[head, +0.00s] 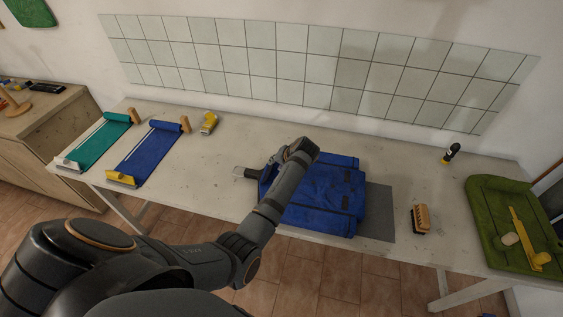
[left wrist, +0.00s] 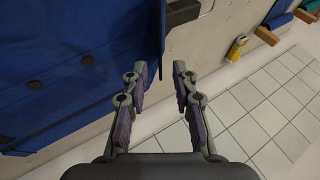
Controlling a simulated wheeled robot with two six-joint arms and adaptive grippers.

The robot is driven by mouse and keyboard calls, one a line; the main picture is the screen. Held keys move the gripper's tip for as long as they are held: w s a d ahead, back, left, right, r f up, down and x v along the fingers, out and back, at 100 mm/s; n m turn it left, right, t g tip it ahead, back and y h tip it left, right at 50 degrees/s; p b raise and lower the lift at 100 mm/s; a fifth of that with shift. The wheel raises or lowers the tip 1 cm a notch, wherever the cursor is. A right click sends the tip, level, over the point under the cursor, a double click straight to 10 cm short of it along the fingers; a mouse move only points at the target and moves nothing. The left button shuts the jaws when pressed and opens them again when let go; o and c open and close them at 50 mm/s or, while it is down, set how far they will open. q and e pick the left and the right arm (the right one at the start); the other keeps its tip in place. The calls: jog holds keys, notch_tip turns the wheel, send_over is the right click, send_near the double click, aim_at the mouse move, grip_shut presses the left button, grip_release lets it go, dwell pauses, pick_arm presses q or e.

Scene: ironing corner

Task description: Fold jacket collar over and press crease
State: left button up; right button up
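The blue jacket (head: 318,196) lies folded flat on the table, partly on a grey mat (head: 378,215). Part of it is hidden behind my left arm in the head view. In the left wrist view the jacket (left wrist: 70,75) fills the left side, with dark round snaps and a dark tab along it. I cannot tell which part is the collar. My left gripper (head: 240,173) is just past the jacket's left edge. In the left wrist view its fingers (left wrist: 160,72) are apart with nothing between them, beside the jacket edge. My right gripper is not in view.
Teal (head: 97,143) and blue (head: 150,151) cloth strips and a yellow can (head: 209,123) are at the table's left. A tiled wall (head: 310,67) stands behind.

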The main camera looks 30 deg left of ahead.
pick_arm(q)
jog(key=v, duration=0.6)
jog(key=s+a+f+h, duration=0.1)
jog(key=s+a+f, duration=0.1)
jog(key=s+f, duration=0.35)
jog(key=s+d+r+m+h, duration=0.1)
jog(key=s+d+h, duration=0.1)
jog(key=s, duration=0.8)
jog(key=s+d+r+m+h, duration=0.1)
jog(key=s+d+r+h, duration=0.15)
jog(key=s, duration=0.75)
jog(key=s+a+f+b, duration=0.1)
jog(key=s+f, duration=0.1)
jog(key=f, duration=1.2)
jog(key=s+a+f+b, duration=0.1)
jog(key=f, duration=1.4)
jog(key=s+a+f+g, duration=0.1)
jog(key=s+f+g, duration=0.1)
jog(key=s+f, duration=1.5)
jog(key=shift+s+a+b, duration=0.2)
jog(key=shift+s+b, duration=0.2)
jog(key=shift+s, duration=0.45)
